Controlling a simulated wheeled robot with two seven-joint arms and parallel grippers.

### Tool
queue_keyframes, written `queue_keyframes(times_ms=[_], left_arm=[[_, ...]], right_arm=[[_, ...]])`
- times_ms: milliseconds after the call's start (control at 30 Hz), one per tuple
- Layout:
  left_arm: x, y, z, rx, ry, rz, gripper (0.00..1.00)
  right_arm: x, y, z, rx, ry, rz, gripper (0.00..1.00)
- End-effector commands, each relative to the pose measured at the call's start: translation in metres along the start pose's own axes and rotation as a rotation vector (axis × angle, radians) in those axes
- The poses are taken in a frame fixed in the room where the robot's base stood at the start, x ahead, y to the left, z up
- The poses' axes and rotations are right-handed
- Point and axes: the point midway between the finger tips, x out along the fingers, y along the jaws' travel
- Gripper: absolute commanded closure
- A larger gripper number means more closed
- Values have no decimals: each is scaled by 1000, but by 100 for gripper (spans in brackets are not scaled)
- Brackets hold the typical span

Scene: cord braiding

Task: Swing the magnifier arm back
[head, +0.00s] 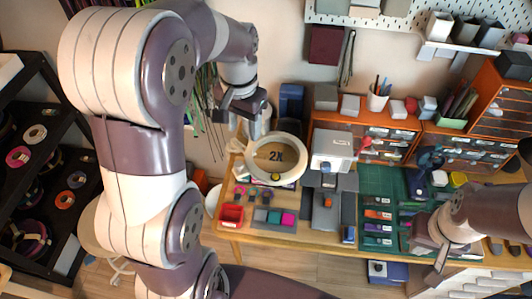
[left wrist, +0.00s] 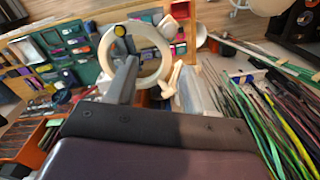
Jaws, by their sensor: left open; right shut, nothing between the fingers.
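The magnifier is a pale round ring (head: 276,182) with a lens marked 2X, above the left part of the workbench in the head view. It also shows in the left wrist view (left wrist: 104,48), beyond my finger tips. A small cream piece (left wrist: 172,78), perhaps part of its arm, lies between my fingers in that picture; I see no clear contact. My left gripper (head: 242,117) is open, at the upper left of the ring. Most of the magnifier's arm is hidden behind it. My right gripper (head: 439,259) is shut and empty over the bench's right front.
The bench (head: 245,228) holds a red bin (head: 231,215), a grey machine (head: 331,150) and a green mat (head: 370,185). Drawers and a pen cup (head: 377,101) stand behind. Hanging cords (left wrist: 270,115) are close to my left gripper. A black spool rack (head: 50,115) stands left.

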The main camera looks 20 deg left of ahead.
Motion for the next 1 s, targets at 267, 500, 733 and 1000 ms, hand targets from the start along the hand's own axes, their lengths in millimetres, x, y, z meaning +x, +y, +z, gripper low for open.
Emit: queue_keyframes(times_ms=[267,500,733,1000], left_arm=[[61,2,6,20,-18,5,47],[102,2,7,20,-21,6,47],[126,2,7,19,-18,5,47],[128,2,7,19,-16,5,57]], right_arm=[[59,0,7,-1,0,0,100],[71,0,8,0,1,0,100],[66,0,8,0,1,0,100],[66,0,8,0,0,0,100]])
